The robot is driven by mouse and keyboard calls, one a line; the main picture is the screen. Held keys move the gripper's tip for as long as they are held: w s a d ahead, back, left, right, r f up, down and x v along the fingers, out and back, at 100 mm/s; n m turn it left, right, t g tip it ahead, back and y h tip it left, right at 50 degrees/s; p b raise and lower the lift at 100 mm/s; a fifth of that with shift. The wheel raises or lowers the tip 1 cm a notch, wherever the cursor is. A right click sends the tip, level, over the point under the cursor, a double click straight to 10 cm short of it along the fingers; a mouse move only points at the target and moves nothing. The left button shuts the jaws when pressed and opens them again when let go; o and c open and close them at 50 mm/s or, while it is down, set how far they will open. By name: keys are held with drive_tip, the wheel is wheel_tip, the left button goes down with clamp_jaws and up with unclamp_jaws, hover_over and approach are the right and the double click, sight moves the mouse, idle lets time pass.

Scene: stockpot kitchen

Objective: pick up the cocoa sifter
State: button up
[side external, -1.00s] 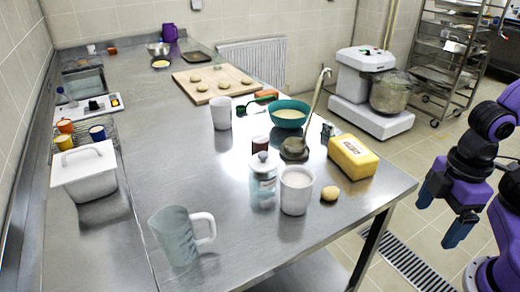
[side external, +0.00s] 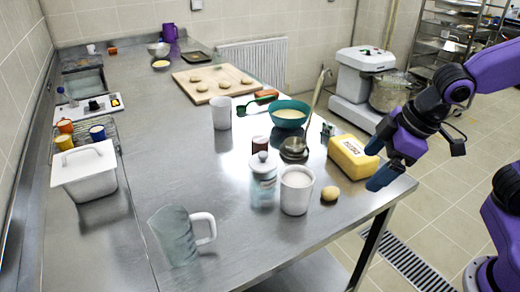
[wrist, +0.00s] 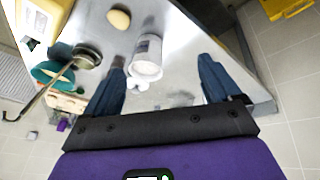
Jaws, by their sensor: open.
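A small dark brown cylinder (side external: 259,144), which looks like the cocoa sifter, stands upright on the steel table. It is behind the glass jar with a white lid (side external: 263,180) and left of the metal ladle (side external: 294,149). In the wrist view a small brownish piece (wrist: 118,61) at the left fingertip may be the same cylinder, mostly hidden. My gripper (side external: 378,162) is open and empty, above the table's right end by the yellow block, well right of the cylinder. Its two blue fingers also show in the wrist view (wrist: 162,66).
A white cup (side external: 297,190), a round tan item (side external: 330,194) and the yellow block (side external: 353,157) stand between my gripper and the cylinder. A teal bowl (side external: 289,115) is behind. The ladle's handle rises high. A clear jug (side external: 176,236) stands at the front; table around it is clear.

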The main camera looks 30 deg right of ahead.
drive_tip(key=w+d+m+t+y, duration=0.1)
drive_tip(key=w+d+t+y, duration=0.2)
drive_tip(key=w, duration=1.1)
drive_tip(key=w+d+m+t+y, duration=0.1)
drive_tip(key=w+d+t+y, duration=0.25)
drive_tip(key=w, duration=0.95)
approach(259, 143)
drive_tip(key=w+f, duration=0.1)
drive_tip(key=w+a+f, duration=0.1)
drive_tip(key=w, duration=0.1)
drive_tip(key=w+a+f, duration=0.1)
drive_tip(key=w, duration=0.1)
drive_tip(key=shift+w+f, duration=0.15)
drive_tip(key=shift+w, duration=0.1)
drive_tip(key=shift+x, duration=2.55)
drive_tip(key=shift+d+f, duration=0.2)
drive_tip(key=c, duration=1.1)
